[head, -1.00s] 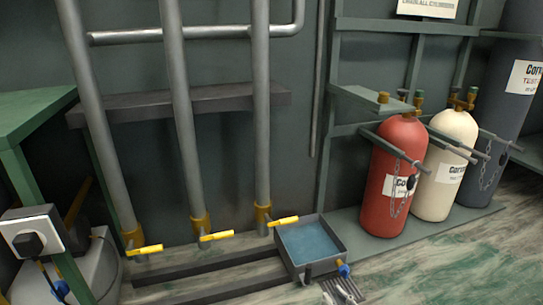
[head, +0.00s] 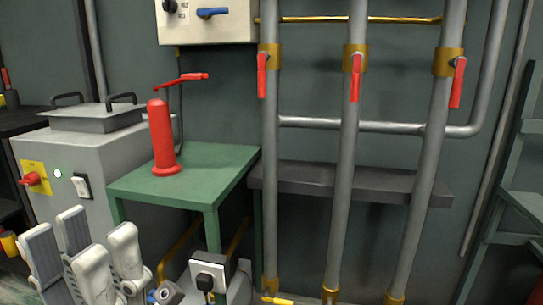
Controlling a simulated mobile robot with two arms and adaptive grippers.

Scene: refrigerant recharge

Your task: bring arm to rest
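My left gripper (head: 82,247) shows at the lower left in the head view. Its pale fingers point up and stand apart, with grey pads showing and nothing visible between them. It is in front of the grey machine (head: 100,155) and to the left of the green table (head: 205,172); no contact with either is visible. My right gripper is not in view.
A red cylinder with a red lever (head: 162,138) stands on the green table. A socket box with a black plug (head: 209,278) is below it. Several grey pipes with red valve handles (head: 355,78) run along the wall, crossing a dark ledge (head: 300,178).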

